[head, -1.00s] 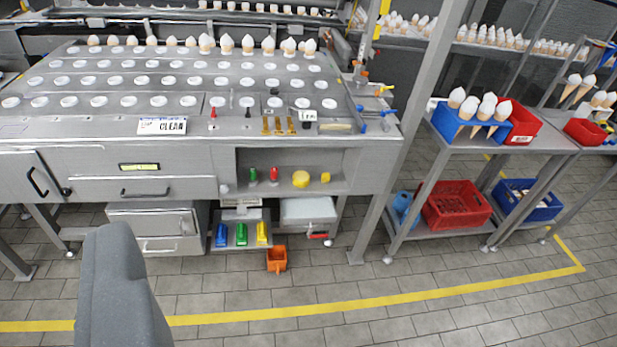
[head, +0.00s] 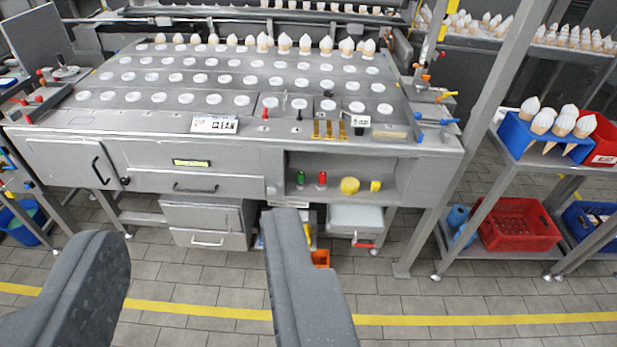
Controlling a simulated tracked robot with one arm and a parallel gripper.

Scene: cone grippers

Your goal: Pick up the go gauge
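A small green upright piece (head: 300,178), which by its colour looks like the go gauge, stands in the open shelf bay under the steel worktop. A similar red piece (head: 322,180) stands just right of it. No label is readable on either. My gripper (head: 196,225) is open, with two dark grey fingers wide apart and nothing between them. It is in the lower part of the view, in front of the bench. The right finger's tip appears below and slightly left of the green piece, apart from it. It partly covers the lower rack.
The steel bench (head: 330,138) holds rows of white round holders. A yellow round item (head: 349,186) and small yellow block share the bay. A drawer unit (head: 205,225) and an orange bin (head: 320,258) are below. A blue-and-red crate rack stands right. The tiled floor ahead is open.

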